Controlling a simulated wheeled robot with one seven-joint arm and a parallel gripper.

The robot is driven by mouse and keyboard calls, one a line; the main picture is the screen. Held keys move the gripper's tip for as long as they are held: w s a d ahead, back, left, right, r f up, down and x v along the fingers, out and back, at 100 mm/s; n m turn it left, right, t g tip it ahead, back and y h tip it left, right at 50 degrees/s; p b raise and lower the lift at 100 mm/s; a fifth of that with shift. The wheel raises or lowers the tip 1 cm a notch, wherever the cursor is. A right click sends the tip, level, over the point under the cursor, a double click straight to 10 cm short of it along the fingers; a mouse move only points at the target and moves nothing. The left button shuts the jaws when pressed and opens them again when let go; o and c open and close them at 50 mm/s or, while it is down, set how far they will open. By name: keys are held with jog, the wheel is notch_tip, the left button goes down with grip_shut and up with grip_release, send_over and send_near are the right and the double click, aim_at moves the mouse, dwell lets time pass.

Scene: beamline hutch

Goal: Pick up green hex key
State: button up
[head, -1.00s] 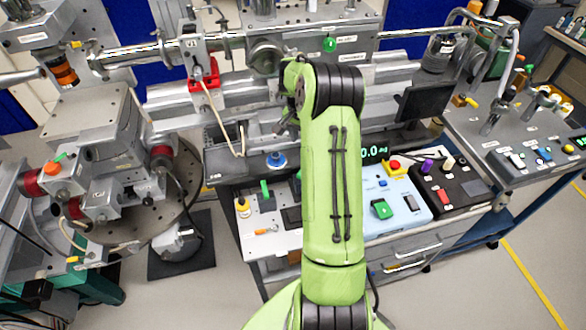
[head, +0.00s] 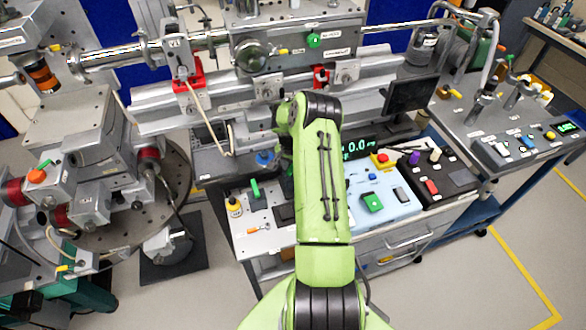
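A slim green upright piece (head: 255,189) stands on the white bench top to the left of my arm. It may be the green hex key, but it is too small to tell. My green arm reaches forward over the bench in the middle of the head view. Its wrist bends down at the far end, left of the arm's dark joint. My gripper is mostly hidden behind the arm, and its fingers cannot be made out. I see nothing held. The green piece is apart from the visible part of my arm.
A yellow bottle (head: 234,206) and an orange-handled tool (head: 259,230) lie near the green piece. A light blue control box (head: 353,221) with a green switch (head: 372,202) and a black box (head: 437,181) stand to the right. The metal beamline rail (head: 205,108) runs behind.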

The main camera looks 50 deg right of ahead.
grip_shut()
jog(key=shift+r, duration=0.1)
notch_tip(320, 180, up, 10)
dwell(0.6)
